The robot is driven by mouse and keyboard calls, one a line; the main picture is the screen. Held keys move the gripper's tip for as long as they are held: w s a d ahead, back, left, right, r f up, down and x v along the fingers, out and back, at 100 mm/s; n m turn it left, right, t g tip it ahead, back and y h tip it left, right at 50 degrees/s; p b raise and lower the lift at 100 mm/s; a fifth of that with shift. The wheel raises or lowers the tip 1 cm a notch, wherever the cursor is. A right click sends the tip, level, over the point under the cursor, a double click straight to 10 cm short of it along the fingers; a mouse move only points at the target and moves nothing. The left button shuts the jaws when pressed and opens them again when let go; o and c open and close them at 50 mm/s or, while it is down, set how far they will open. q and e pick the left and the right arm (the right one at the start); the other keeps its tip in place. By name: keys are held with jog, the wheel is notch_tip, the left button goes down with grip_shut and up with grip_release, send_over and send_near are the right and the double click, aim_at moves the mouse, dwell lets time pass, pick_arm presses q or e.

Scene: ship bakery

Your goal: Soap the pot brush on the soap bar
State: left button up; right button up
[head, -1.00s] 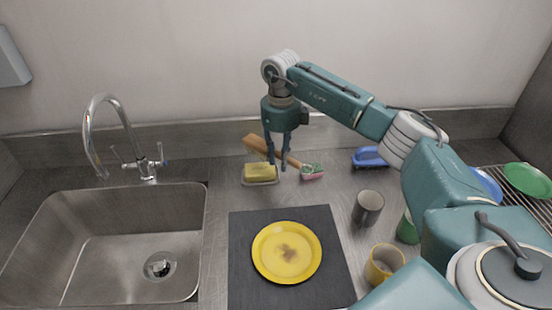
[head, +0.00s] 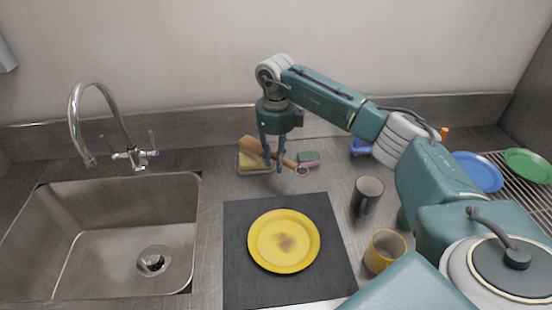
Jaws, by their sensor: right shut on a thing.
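The pot brush has a wooden head (head: 252,146) and a thin handle ending in a loop (head: 302,171). My right gripper (head: 274,166) is shut on its handle and points down. The brush lies slantwise, its head at the upper left and its loop at the lower right. The yellow soap bar (head: 247,162) sits in a shallow dish (head: 255,171) near the back wall. The brush head is over the soap and hides part of it. I cannot tell whether they touch. My left gripper is not in view.
A pink and green sponge (head: 309,158) lies just right of the brush handle. A yellow plate (head: 284,241) is on a dark mat (head: 240,290) in front. A grey mug (head: 367,193) and yellow mug (head: 385,251) stand to the right. The sink (head: 110,235) is at left.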

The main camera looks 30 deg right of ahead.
dwell(0.4)
jog(key=shift+f+b, duration=0.3)
jog(key=shift+f, duration=0.3)
dwell(1.2)
jog(key=shift+r, duration=0.15)
jog(key=shift+r+p, duration=2.45)
jog(key=shift+r, duration=1)
